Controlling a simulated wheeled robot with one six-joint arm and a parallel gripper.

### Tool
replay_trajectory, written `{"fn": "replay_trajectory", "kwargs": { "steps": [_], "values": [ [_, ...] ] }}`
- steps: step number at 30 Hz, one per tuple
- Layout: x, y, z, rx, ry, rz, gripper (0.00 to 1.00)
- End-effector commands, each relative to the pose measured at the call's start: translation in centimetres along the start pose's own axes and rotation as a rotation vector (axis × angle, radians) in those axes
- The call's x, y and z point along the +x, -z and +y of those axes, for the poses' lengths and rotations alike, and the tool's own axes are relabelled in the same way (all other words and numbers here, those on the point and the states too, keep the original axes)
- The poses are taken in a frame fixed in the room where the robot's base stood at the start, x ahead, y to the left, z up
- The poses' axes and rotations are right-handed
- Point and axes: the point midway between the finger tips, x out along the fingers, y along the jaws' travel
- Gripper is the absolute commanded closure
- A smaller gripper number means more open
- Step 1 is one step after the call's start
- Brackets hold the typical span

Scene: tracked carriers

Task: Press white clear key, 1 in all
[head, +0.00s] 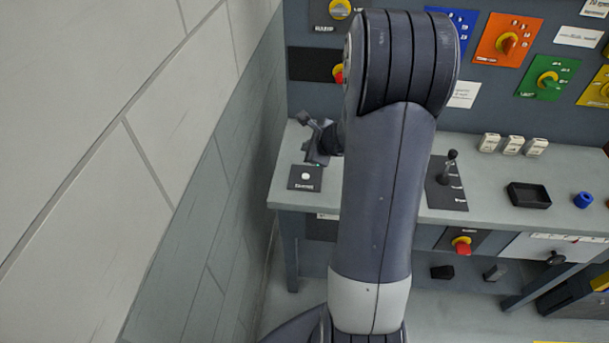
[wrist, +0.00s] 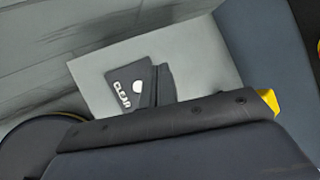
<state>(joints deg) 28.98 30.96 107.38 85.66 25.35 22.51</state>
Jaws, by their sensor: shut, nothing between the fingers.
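The white clear key (head: 306,176) is a small round white button on a dark square plate (head: 293,184) at the left end of the bench. My gripper (head: 318,158) is small and dark in the head view, shut and empty, just behind and right of the plate. It looks apart from the key, though its height above the bench is hard to judge. My arm hides part of the bench to the right.
A wall (head: 160,130) runs close along the left. A black lever (head: 450,168) on a plate, a black tray (head: 528,195) and a blue ring (head: 583,200) are on the bench right of my arm. Coloured switch panels line the back.

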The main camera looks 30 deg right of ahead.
Motion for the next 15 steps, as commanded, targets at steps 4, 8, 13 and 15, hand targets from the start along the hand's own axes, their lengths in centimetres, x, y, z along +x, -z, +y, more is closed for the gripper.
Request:
{"fn": "replay_trajectory", "kwargs": {
  "steps": [4, 8, 13, 15],
  "values": [
    [0.3, 0.2, 0.2, 0.0, 0.0, 0.0, 1.0],
    [0.9, 0.7, 0.7, 0.0, -0.001, 0.0, 1.0],
    [2.4, 1.8, 1.8, 0.001, -0.001, 0.0, 1.0],
    [3.1, 2.3, 2.3, 0.0, -0.002, 0.001, 1.0]
  ]
}}
